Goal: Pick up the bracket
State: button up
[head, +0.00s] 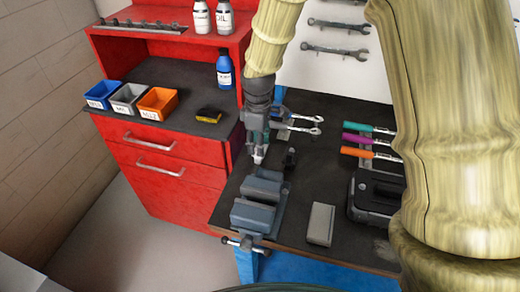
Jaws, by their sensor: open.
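My gripper (258,154) points down over the dark workbench, just behind the blue-grey vise (258,205). It is open; I see nothing held between its fingers. A small dark upright piece (290,160) stands on the bench just right of my gripper, apart from it. It may be the bracket, but it is too small and dark to tell for sure. Part of the bench behind my gripper is hidden by the gripper and my arm.
Wrenches (305,121) lie behind. A grey block (320,224), a black case (378,196) and tools with teal, magenta and orange handles (358,152) are to the right. Left, a red cabinet (160,150) carries small bins (157,104) and a blue bottle (224,72).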

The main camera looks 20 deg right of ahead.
jog(key=shift+f+p, duration=0.3)
jog(key=shift+f, duration=0.9)
grip_shut()
